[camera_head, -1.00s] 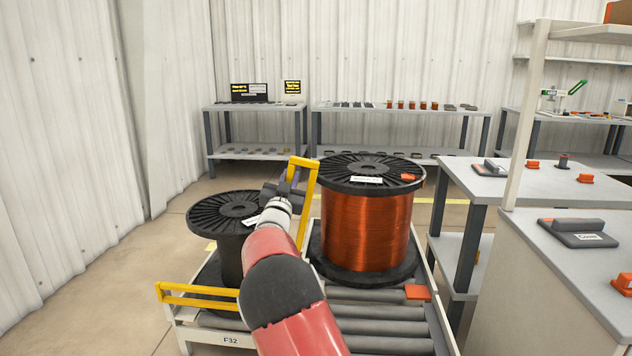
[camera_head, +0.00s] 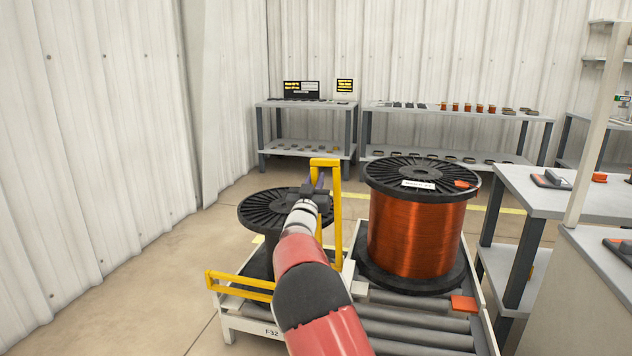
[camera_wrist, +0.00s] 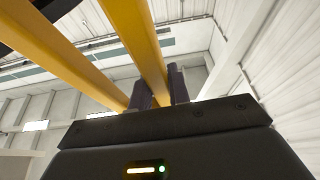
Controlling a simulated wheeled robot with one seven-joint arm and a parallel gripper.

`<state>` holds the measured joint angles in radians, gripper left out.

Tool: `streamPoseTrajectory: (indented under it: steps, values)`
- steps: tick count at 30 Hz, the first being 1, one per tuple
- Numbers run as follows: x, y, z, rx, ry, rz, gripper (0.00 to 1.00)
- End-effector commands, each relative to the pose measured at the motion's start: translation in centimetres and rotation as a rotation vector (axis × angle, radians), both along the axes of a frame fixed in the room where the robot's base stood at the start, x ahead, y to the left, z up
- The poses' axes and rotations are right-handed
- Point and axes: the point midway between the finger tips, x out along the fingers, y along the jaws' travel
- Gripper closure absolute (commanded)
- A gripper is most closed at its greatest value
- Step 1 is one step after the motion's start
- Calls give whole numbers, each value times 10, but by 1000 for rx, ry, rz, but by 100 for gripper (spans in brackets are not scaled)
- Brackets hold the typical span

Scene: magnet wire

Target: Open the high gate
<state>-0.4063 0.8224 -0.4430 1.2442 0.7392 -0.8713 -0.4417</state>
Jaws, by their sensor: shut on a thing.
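The high gate is the tall yellow tubular frame (camera_head: 337,215), standing upright on the roller cart (camera_head: 490,335) between the two spools. My gripper (camera_head: 319,184) is at the gate's upper part. In the wrist view, its fingers (camera_wrist: 159,90) are shut around one yellow bar of the gate (camera_wrist: 138,35), with a second bar to the left. The gate's lower part is partly hidden behind my arm. The low yellow gate (camera_head: 235,284) is at the cart's front left.
A black spool (camera_head: 262,212) stands behind my arm at left, partly hidden. A large copper wire spool (camera_head: 415,235) stands right of the high gate. A grey workbench (camera_head: 530,200) is close to the cart's right. Open floor (camera_head: 150,290) lies left.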

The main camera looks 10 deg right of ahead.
Motion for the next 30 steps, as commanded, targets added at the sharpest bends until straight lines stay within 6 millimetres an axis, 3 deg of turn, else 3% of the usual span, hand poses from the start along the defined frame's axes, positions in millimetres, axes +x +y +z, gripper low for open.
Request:
streamPoseTrajectory:
  steps: [1, 6, 17, 30]
  values:
    - [0, 0, -4, 3, 5, 0, 81]
    - [0, 0, -3, 3, 4, 0, 60]
    - [-5, 2, -4, 2, 2, 0, 60]
    - [-60, 24, -30, 2, 3, 0, 60]
